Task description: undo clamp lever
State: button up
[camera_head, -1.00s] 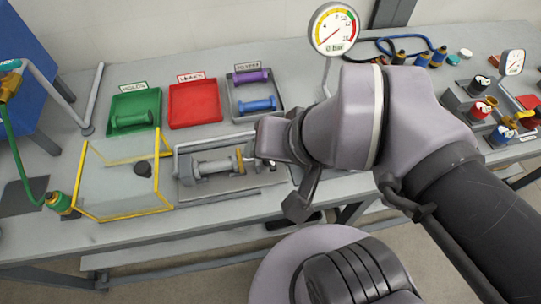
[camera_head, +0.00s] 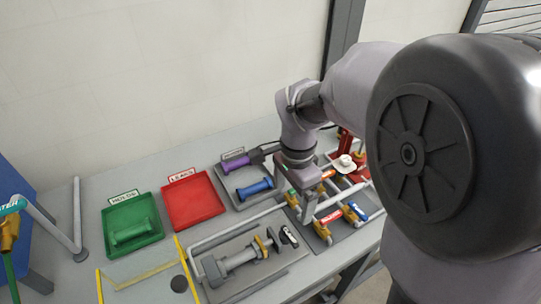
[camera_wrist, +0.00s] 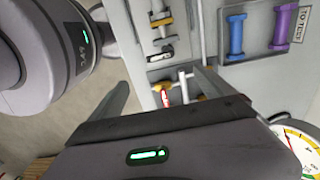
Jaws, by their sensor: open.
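The clamp fixture (camera_head: 235,262) lies on a grey plate at the front of the bench in the head view, with a yellow part near its right end. A dark lever with a pale mark (camera_head: 289,236), seemingly the clamp lever, sits at that end. It also shows at the top of the wrist view as a dark, pale-marked piece (camera_wrist: 162,54). My gripper (camera_head: 308,212) is right of the clamp, over the valve pipes. In the wrist view my open fingers (camera_wrist: 160,80) are spread around a red-handled valve, with nothing visibly held; contact is unclear.
Red-, blue- and green-handled valves on pipes (camera_head: 330,216) stand close around my gripper. A green tray (camera_head: 155,245), a red tray (camera_head: 193,201) and a grey tray with purple and blue pieces (camera_head: 232,200) lie behind the clamp. A gauge (camera_wrist: 298,150) is near in the wrist view.

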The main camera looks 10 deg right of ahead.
aim_at(290, 235)
jog(key=f+b, duration=0.3)
jog(key=f, duration=0.5)
jog(key=f+b, duration=0.3)
jog(key=f, duration=0.5)
jog(key=shift+d+f, duration=0.2)
jog(key=shift+f, duration=0.05)
jog(key=c, duration=1.4)
